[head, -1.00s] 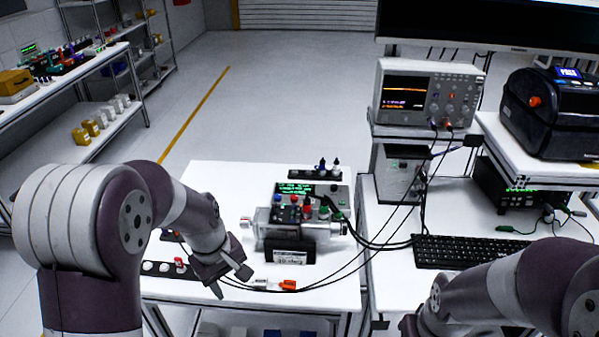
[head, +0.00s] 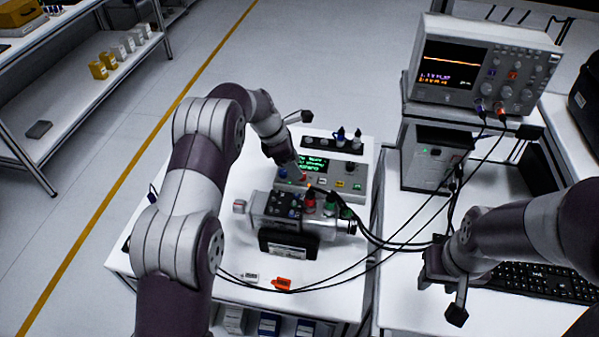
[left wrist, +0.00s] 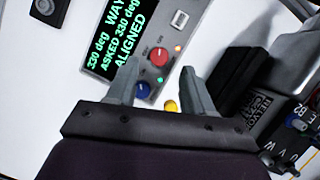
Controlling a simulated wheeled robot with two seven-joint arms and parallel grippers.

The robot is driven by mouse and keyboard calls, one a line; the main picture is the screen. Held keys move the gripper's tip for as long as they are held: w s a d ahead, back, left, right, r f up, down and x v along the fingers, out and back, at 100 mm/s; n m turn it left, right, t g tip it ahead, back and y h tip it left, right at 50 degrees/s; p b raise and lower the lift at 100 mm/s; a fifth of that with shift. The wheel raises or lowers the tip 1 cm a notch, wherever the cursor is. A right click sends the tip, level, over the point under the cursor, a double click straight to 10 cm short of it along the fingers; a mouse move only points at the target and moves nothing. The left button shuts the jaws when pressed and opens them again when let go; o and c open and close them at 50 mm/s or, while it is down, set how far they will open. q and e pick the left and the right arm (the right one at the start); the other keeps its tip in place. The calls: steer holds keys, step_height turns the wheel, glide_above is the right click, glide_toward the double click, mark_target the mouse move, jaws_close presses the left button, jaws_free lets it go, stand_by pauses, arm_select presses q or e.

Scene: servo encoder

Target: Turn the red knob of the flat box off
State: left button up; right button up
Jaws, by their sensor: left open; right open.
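The flat box (head: 351,183) is grey with a green-lettered screen and stands at the back of the white table. In the left wrist view its red knob (left wrist: 160,57) lies just past my left fingertips, near the line between them, with no clear contact. A small orange light glows beside it; I cannot tell which way the knob points. The screen (left wrist: 117,38) reads "ASKED 330 deg" and "ALIGNED". My left gripper (head: 300,146) is open over the box's left end. My right gripper (head: 441,294) is open and empty at the right table.
A blue knob (left wrist: 143,90) and a yellow button (left wrist: 171,106) sit close to my left fingers. The servo unit (head: 285,212) with cables stands in front of the box. A dark strip of plugs (head: 335,147) lies behind. An oscilloscope (head: 480,70) is at right.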

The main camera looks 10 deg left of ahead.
arm_select(q)
steer(key=x, duration=0.3)
steer(key=shift+w+a, duration=0.1)
steer(key=shift+w, duration=0.05)
steer(key=shift+f, duration=0.15)
steer(key=shift+f, duration=0.1)
jaws_close()
